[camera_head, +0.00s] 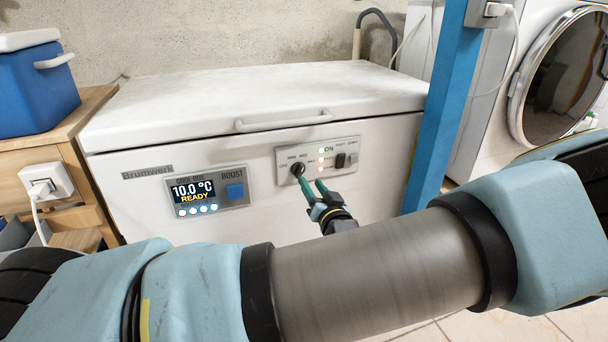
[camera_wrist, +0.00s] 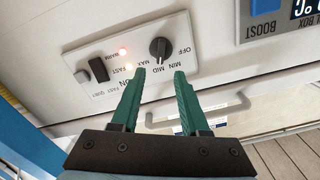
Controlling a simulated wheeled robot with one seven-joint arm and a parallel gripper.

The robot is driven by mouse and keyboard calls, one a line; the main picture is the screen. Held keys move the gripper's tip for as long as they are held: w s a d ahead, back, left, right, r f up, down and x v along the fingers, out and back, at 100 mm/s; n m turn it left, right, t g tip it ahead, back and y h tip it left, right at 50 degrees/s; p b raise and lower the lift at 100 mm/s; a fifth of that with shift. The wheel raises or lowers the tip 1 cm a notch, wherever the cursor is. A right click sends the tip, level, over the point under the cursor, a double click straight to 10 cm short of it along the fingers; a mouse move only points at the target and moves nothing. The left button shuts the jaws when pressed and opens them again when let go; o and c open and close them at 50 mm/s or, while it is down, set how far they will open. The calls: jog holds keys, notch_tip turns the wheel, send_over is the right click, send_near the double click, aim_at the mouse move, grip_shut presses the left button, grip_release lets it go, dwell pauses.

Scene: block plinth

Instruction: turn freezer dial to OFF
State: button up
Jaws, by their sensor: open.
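The white chest freezer (camera_head: 250,130) stands against the wall with its lid shut. Its control panel (camera_head: 340,150) is on the front face. The black round dial (camera_head: 297,170) sits at the panel's left end in the head view. In the wrist view the dial (camera_wrist: 160,49) shows upside down, with OFF, MIN, MID and MAX printed around it. My gripper (camera_head: 311,186) is open, with green fingers pointing at the panel. In the wrist view my gripper (camera_wrist: 159,72) has its fingertips just short of the dial, one toward each side. I cannot tell whether they touch it.
A display box (camera_head: 209,190) reading 10.0 °C READY, with a blue BOOST button (camera_head: 235,191), is left of the panel. A blue post (camera_head: 437,110) stands at the freezer's right.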

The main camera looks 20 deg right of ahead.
aim_at(302, 170)
jog(key=w, duration=0.6)
jog(key=shift+w+d, duration=0.35)
grip_shut()
